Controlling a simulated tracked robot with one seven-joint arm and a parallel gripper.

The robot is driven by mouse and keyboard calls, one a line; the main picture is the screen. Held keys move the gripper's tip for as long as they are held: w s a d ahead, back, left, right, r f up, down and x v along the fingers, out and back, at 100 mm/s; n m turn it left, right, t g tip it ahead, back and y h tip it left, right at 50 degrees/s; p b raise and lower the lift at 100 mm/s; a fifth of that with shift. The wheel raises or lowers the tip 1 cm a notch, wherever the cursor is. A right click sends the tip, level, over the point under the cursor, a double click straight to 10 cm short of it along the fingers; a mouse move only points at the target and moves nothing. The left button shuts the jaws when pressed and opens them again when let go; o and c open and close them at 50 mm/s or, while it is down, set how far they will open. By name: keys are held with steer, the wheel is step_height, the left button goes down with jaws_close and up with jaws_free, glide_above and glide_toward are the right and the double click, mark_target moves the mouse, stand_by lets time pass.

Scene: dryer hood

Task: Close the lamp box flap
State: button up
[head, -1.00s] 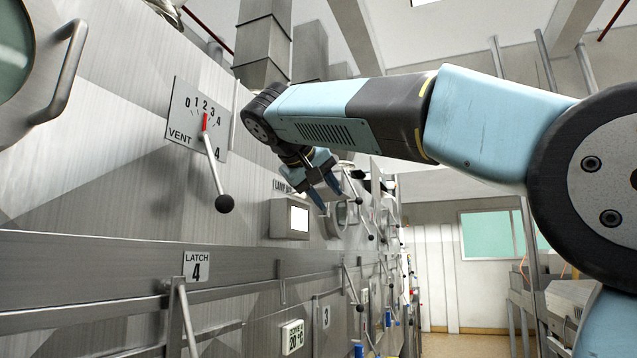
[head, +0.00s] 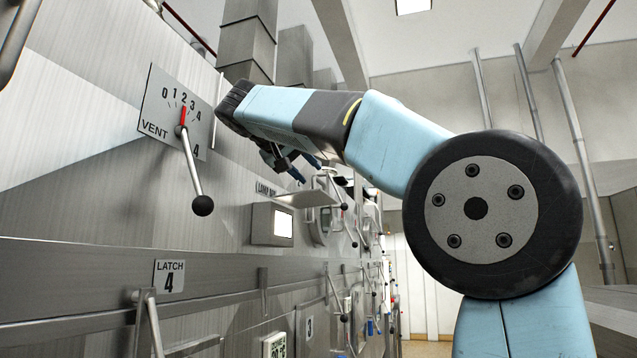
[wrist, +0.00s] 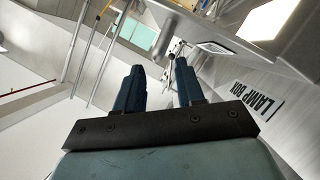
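The lamp box (head: 272,223) is a grey metal box with a bright lit window on the machine's wall, right of the vent dial in the head view. A flat grey flap (head: 306,199) sticks out about level above the window, so it stands open. My gripper (head: 306,172) is above the flap, with no clear contact. In the wrist view, the two dark blue fingers of my gripper (wrist: 160,68) are apart with nothing between them. The LAMP BOX label (wrist: 257,107) shows at the right there, with a bright panel (wrist: 268,18) at the upper right.
The vent lever (head: 194,175) with a black knob juts from the wall at the left. A latch lever (head: 153,325) is lower down. Several more levers and a rail (head: 110,292) run along the wall. The aisle to the right is partly blocked from view by my arm.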

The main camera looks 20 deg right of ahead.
mark_target(318, 181)
steer(key=shift+x, duration=3.1)
steer(key=shift+c, duration=0.3)
jaws_close()
